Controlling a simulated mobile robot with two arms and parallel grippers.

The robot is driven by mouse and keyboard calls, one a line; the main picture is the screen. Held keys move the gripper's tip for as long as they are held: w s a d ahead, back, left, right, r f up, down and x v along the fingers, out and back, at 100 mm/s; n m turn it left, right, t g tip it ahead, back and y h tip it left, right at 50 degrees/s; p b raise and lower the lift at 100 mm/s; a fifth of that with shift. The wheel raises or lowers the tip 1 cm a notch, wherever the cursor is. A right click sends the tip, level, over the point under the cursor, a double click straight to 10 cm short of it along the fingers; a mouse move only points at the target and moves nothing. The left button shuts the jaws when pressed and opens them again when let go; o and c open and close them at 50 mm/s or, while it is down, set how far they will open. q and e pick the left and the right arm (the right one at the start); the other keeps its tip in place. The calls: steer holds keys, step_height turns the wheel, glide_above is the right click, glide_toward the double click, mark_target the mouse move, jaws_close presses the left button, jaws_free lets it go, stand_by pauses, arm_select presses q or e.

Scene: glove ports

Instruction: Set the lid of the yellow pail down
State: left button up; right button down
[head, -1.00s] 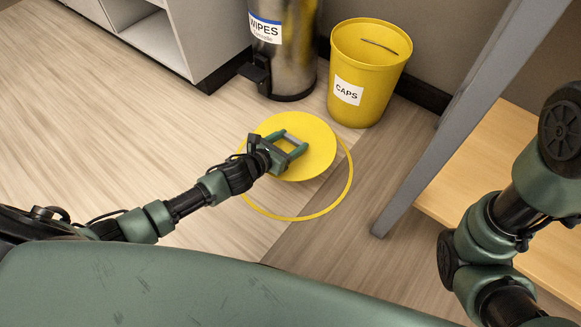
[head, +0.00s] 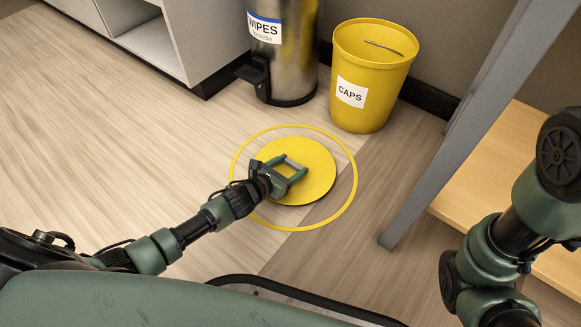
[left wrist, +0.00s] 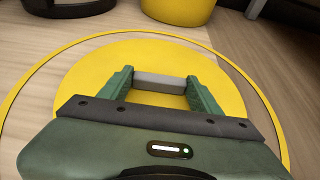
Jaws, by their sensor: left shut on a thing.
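The round yellow lid (head: 320,165) is low over the floor, inside a thin yellow ring (head: 356,185) marked there. My left gripper (head: 292,168) is shut on the lid's grey handle bar, which shows between the green fingers in the left wrist view (left wrist: 160,80). The lid looks level, with a narrow dark edge or shadow along its lower rim. I cannot tell whether it touches the floor. The yellow pail (head: 374,103), labelled CAPS, stands open behind the ring. My right arm shows at the right, but its gripper is out of the picture.
A steel bin labelled WIPES (head: 296,65) with a dark pedal stands left of the pail. A grey cabinet (head: 180,55) is at the upper left. A slanting grey post (head: 455,140) and a wooden shelf (head: 500,205) are at the right. The floor left of the ring is clear.

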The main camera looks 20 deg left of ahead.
arm_select(q)
steer(key=shift+f, duration=0.15)
steer(key=o, duration=1.6)
